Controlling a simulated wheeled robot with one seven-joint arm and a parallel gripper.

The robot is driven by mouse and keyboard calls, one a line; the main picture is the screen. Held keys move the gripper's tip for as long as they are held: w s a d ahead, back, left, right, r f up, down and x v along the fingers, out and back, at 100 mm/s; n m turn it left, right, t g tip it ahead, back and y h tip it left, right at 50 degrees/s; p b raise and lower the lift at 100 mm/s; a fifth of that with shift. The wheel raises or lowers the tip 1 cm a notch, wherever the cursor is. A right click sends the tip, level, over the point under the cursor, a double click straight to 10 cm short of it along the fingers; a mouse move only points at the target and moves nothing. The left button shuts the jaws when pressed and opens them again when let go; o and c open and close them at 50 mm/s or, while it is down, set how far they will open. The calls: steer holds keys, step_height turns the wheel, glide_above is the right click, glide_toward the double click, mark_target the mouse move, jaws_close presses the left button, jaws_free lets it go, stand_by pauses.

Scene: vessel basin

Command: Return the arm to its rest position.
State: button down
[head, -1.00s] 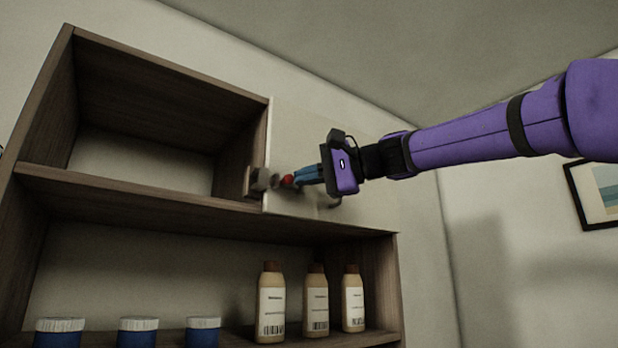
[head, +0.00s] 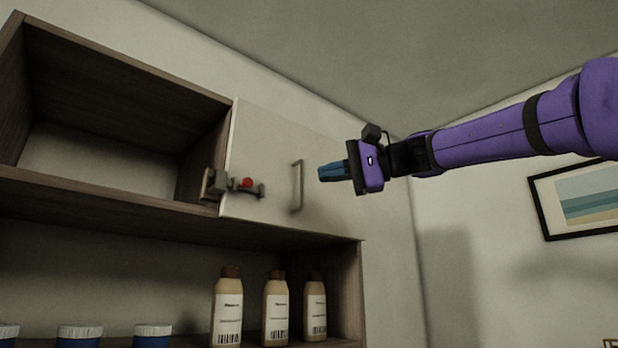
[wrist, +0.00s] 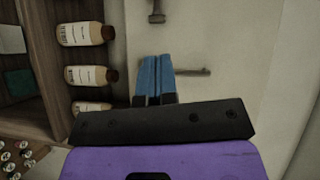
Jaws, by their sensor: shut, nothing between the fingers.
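My purple arm reaches in from the right in the head view. My gripper (head: 321,173) has blue fingers that are shut with nothing between them. It is in the air just right of the metal handle (head: 297,186) on the white cabinet door (head: 262,160). In the wrist view the shut fingers (wrist: 155,60) point up the picture, and the handle (wrist: 195,72) appears beside and behind them. I cannot tell the exact gap between fingers and handle. A latch with a red button (head: 247,183) sits at the door's left edge, apart from the gripper.
The wooden shelf unit (head: 130,205) has an empty open upper compartment. Its lower shelf holds several tan bottles (head: 228,310) and blue jars with white lids (head: 152,335). A framed picture (head: 538,205) hangs on the right wall. The space right of the cabinet looks clear.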

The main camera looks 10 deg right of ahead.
steer(key=shift+s+d+r, duration=0.1)
steer(key=shift+s+d, duration=0.1)
steer(key=shift+d, duration=0.3)
steer(key=s+d+f+n+h, duration=0.1)
steer(key=s+d+f+h, duration=0.4)
steer(key=f, duration=1)
steer(key=s+d+f+n+h, duration=0.1)
steer(key=s+d+f+h, duration=0.4)
steer(key=f, duration=1)
steer(key=s+d+f+h, duration=0.5)
steer(key=s+d+f, duration=0.4)
steer(key=s+f, duration=0.3)
step_height(320, 180, down, 3)
steer(key=shift+d+n+h, duration=0.15)
steer(key=shift+n+h, duration=0.25)
steer(key=shift+s, duration=0.1)
